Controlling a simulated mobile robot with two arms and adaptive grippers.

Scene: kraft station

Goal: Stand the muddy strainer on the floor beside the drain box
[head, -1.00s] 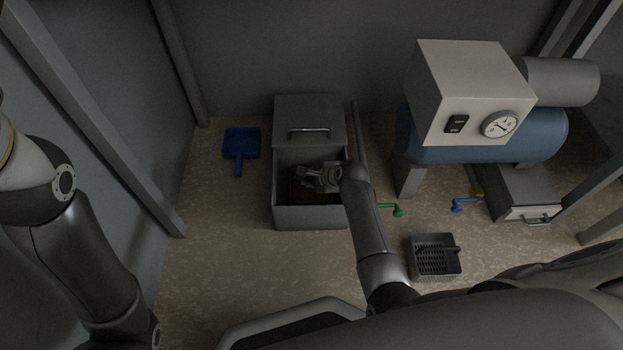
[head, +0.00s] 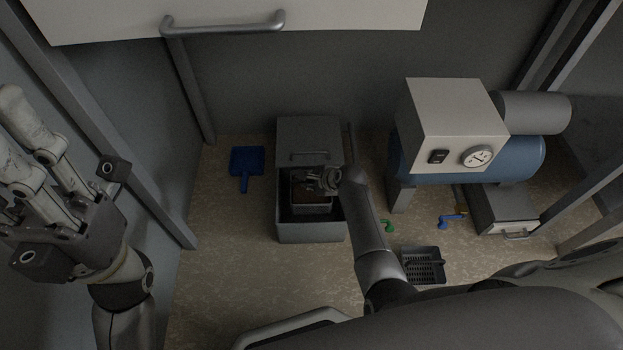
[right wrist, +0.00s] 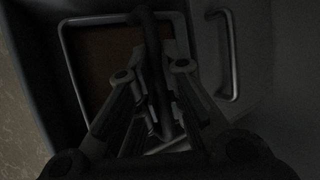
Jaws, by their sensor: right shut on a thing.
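The muddy strainer (head: 311,208), a dark square basket with brown mud inside, is within the open mouth of the grey drain box (head: 311,232). It looks raised off the bottom; the exact gap is hidden. My right gripper (head: 325,180) is over the strainer, shut on its upright handle. In the right wrist view, the dark handle (right wrist: 151,60) stands between the fingers (right wrist: 155,95), with the strainer's pale rim (right wrist: 75,60) and brown mud below. My left gripper (head: 20,130) is raised at the far left, fingers apart and empty, away from the box.
A blue dustpan (head: 246,160) lies left of the box. Right of it are a green valve handle (head: 388,226), a blue one (head: 448,222) and a second dark slotted basket (head: 422,265). A compressor (head: 470,160) stands further right.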

